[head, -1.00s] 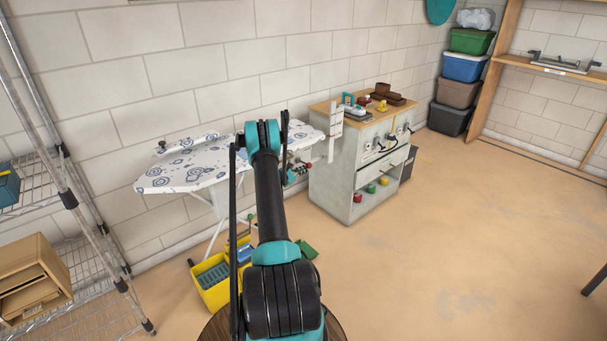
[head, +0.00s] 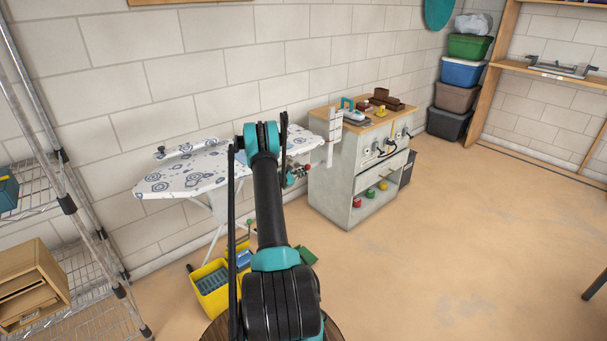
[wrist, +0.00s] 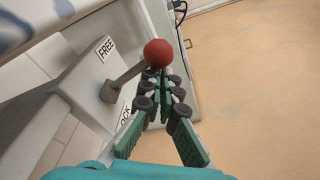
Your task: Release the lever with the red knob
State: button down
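The lever's red knob (wrist: 158,53) is large in the wrist view, on a grey rod (wrist: 126,79) rising right from a pale mount (wrist: 85,85). A FREE label (wrist: 105,47) is above the rod and a partly hidden LOCK label (wrist: 124,113) below it. My gripper (wrist: 158,76) has its fingertips close together just below the knob in the picture. Nothing shows between them; whether they touch the knob is unclear. In the head view the gripper (head: 292,174) is partly hidden by my arm, with the small red knob (head: 307,167) beside it.
A grey cabinet (head: 337,195) with a wooden top stands right of the gripper. An ironing board (head: 180,178) is to the left. A yellow bin (head: 211,297) is on the floor below. A wire shelf (head: 92,265) stands far left.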

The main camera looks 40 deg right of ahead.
notch_tip(320, 180, down, 4)
jog(key=w, duration=0.1)
jog(key=v, duration=0.9)
jog(key=shift+w+a+r, duration=0.15)
jog(key=shift+a+r, duration=0.05)
jog(key=shift+r, duration=0.15)
